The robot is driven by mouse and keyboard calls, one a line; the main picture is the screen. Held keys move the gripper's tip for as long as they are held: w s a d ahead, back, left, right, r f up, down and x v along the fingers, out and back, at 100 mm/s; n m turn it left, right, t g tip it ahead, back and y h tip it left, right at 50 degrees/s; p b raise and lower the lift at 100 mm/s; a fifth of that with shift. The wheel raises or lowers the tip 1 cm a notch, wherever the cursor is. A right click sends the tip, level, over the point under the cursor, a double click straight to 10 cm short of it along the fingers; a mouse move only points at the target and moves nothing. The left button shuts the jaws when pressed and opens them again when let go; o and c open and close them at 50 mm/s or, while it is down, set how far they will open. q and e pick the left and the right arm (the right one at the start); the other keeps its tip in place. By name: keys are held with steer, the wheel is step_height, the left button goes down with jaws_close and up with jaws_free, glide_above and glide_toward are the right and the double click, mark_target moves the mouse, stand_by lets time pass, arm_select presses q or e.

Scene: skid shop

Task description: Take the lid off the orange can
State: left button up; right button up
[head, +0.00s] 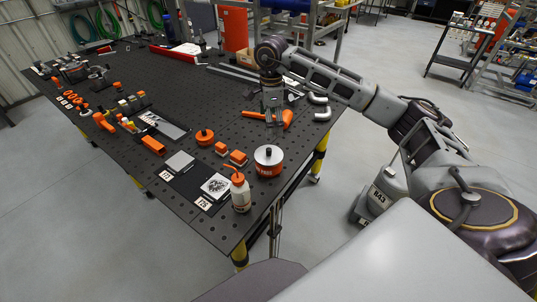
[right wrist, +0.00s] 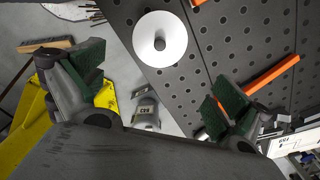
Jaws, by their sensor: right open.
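The orange can (head: 268,168) stands upright on the black perforated table near its right edge. Its pale round lid (head: 268,153) with a dark knob sits on top. In the right wrist view the lid (right wrist: 172,55) is seen from above as a white disc with its knob, hiding the can body. My right gripper (head: 273,103) is beyond the can in the head view, above the table and apart from the can. In its wrist view the two green-padded fingers (right wrist: 155,86) are spread with nothing between them. My left gripper is not in view.
An orange-handled tool (head: 288,118) lies below my right gripper. A white squeeze bottle (head: 240,193) with an orange top, a dark mat (head: 188,182), small orange blocks (head: 238,157) and a round orange piece (head: 205,137) lie left of the can. The table's right edge is close to the can.

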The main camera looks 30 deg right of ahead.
mark_target(269, 149)
steer(key=shift+f+p, duration=0.5)
steer(key=shift+f, duration=3)
steer(key=shift+f, duration=0.1)
steer(key=shift+a+f+p, duration=0.2)
steer(key=shift+f+p, duration=0.15)
steer(key=shift+f, duration=0.3)
steer(key=shift+a+f+p, duration=0.2)
steer(key=shift+f+p, duration=0.15)
steer(key=shift+f, duration=1.5)
jaws_close()
